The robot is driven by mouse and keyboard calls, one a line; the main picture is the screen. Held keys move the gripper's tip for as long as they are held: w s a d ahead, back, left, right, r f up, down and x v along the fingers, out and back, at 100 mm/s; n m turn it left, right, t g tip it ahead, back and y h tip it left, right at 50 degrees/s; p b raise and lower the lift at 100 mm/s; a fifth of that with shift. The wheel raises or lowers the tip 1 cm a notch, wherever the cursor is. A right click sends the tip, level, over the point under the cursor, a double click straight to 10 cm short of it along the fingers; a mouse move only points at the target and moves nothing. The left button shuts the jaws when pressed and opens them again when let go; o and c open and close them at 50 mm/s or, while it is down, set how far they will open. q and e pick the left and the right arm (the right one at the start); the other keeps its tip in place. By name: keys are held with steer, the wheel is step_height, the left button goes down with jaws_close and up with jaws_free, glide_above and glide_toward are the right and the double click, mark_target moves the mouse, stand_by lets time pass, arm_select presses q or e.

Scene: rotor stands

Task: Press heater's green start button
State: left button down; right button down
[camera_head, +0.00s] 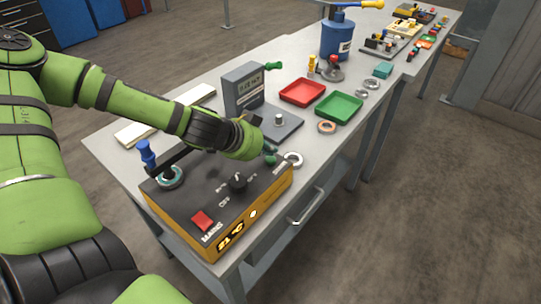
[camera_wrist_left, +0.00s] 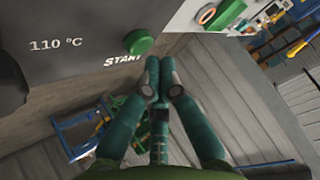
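The heater (camera_head: 222,262) is a yellow box with a dark top panel at the near left end of the table. Its panel has a red MAINS switch (camera_head: 202,220), a black knob (camera_head: 238,182) and the green start button (camera_head: 270,160) near the right corner. In the left wrist view the round green button (camera_wrist_left: 138,42) sits beside the word START. My left gripper (camera_head: 268,148) is just over that corner. In the wrist view its fingertips (camera_wrist_left: 160,64) are together and empty, below and right of the button; contact with it does not show. My right gripper is out of view.
A grey display unit (camera_head: 244,88) stands behind the heater. A red tray (camera_head: 302,93) and a green tray (camera_head: 339,108) lie to the right. A metal ring (camera_head: 293,159) lies close to the heater's corner. A blue-handled lever (camera_head: 148,154) stands at the heater's left.

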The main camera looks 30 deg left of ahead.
mark_target(268, 160)
arm_select(q)
steer(key=shift+r, duration=0.15)
steer(key=shift+r+p, duration=2.05)
steer(key=shift+r, duration=0.4)
